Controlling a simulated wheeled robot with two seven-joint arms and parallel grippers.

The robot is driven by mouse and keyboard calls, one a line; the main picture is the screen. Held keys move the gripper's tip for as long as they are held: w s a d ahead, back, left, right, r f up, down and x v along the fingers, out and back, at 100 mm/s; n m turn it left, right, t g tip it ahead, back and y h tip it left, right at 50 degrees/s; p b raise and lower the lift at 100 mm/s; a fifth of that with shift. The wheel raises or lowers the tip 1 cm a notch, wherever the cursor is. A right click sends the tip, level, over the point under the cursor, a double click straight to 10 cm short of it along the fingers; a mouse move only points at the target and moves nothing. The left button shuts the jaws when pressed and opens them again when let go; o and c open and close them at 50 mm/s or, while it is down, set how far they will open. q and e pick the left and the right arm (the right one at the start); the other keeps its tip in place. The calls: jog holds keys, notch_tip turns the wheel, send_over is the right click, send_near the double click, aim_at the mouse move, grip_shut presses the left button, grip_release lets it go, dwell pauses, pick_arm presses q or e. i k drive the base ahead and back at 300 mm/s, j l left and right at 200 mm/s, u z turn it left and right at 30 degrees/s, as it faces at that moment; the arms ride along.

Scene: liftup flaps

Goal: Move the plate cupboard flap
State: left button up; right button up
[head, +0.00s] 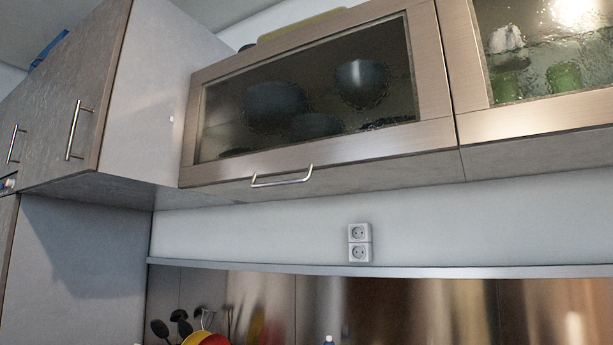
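The plate cupboard flap (430,75) is a wood-framed glass door on the wall cupboard in the upper middle of the head view. It looks shut, lying flush with the cupboard front. Dark bowls or plates (275,105) show blurred behind its textured glass. A metal bar handle (282,178) sits on its lower edge. Neither of my grippers is in the head view.
A second glass flap (530,118) with green glasses behind it adjoins on the right. A tall cabinet (165,95) with bar handles stands on the left and juts forward. Below are sockets (359,243), a ledge (450,271) and utensils (185,328). The space under the flap is clear.

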aim_at(368, 80)
jog(key=i+j+z, duration=0.1)
jog(key=z, duration=0.25)
jog(key=j+z, duration=0.35)
jog(key=i+j, duration=0.05)
